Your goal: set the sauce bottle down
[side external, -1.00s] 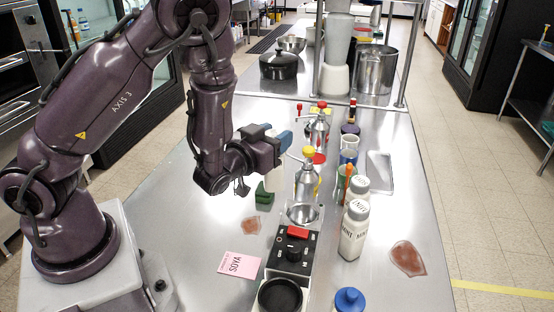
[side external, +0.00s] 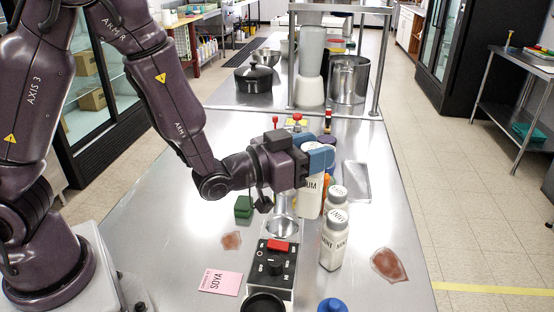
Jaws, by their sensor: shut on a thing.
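My gripper (side external: 318,159), with blue fingertips, is shut on the upper part of a white bottle (side external: 310,198) with dark letters ending in "UM". The bottle is roughly upright, and the fingers hide its top. I take it to be the sauce bottle. Its base is near the counter, just behind and left of two white shakers, but I cannot tell whether it touches. A pink card reading "SOYA" (side external: 220,282) lies on the steel counter (side external: 180,250) at the front left.
The white shakers (side external: 333,243) (side external: 338,200) stand close to the bottle's right. A black control box (side external: 276,265) and a metal bowl (side external: 283,226) are to its left. A green block (side external: 243,207) is farther left. Brown spills (side external: 389,265) (side external: 231,240) mark the counter.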

